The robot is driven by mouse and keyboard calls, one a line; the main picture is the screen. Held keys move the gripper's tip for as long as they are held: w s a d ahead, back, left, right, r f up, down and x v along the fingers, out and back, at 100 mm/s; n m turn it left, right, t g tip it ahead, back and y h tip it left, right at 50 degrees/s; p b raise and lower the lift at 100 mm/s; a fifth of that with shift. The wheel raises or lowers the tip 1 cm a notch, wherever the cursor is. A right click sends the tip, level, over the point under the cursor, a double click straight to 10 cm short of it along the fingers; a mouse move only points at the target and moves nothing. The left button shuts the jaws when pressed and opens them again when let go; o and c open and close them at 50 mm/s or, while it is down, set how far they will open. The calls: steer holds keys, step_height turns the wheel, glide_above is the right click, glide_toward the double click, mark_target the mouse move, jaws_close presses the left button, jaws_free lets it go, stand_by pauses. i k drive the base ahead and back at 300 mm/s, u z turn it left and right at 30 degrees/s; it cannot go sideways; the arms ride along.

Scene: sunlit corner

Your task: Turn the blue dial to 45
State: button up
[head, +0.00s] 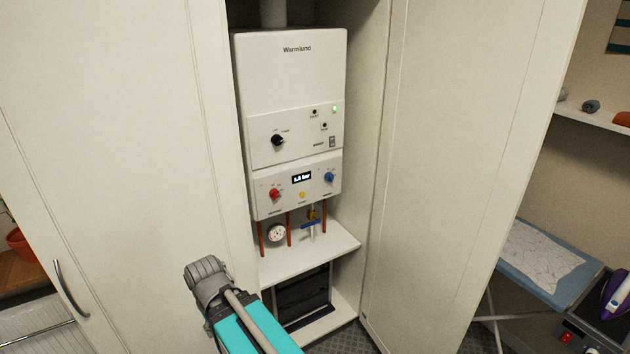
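The blue dial (329,177) sits at the right of the lower control panel (262,183) on a white wall boiler (290,65) marked "Warmlund". The dial is small here, and its setting and scale marks are too small to read. A small display (302,177) to its left seems to show a pressure value in bar. A red dial (275,194) is at the left of the same panel. Nothing touches the blue dial.
The boiler stands inside a cupboard with its right door (450,150) open. A black dial (277,140) is above the panel. Pipes, a gauge (276,233) and a blue-handled valve (311,225) sit below, over a white shelf (335,247). An ironing board (550,260) stands right.

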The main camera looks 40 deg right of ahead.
mark_target(329, 176)
steer(key=u, duration=0.1)
steer(key=k, duration=0.85)
steer(key=z, duration=1.5)
steer(key=i, duration=0.9)
steer(key=z, duration=0.05)
